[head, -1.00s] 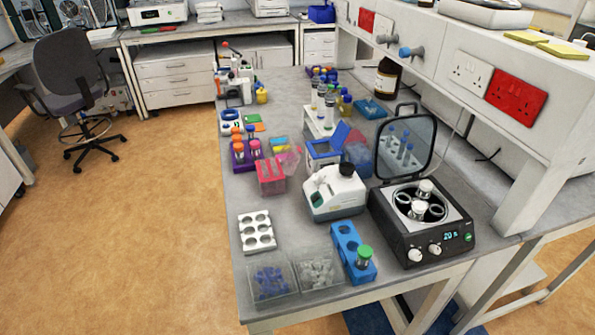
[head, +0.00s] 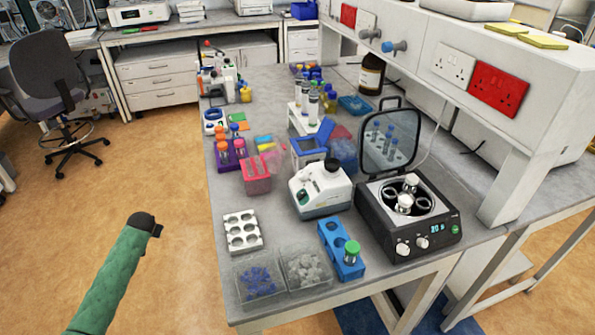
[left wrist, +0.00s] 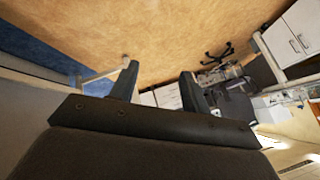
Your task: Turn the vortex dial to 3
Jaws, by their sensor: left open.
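The vortex mixer (head: 318,190) is a white device with a black cup on top, standing on the bench in the middle of the head view. Its dial and any numbers on it are too small to make out. My left gripper (head: 155,229) is at the end of a green sleeved arm, over the floor left of the bench and well apart from the mixer. In the left wrist view its two dark fingers (left wrist: 160,72) are spread with nothing between them. My right gripper is not in view.
A centrifuge (head: 375,216) with open lid stands right of the mixer. A blue rack (head: 332,238) with a green-capped tube, clear boxes (head: 305,284), a white rack (head: 242,246) and a pink rack (head: 257,187) surround the mixer's front and left. A chair (head: 48,62) stands far left.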

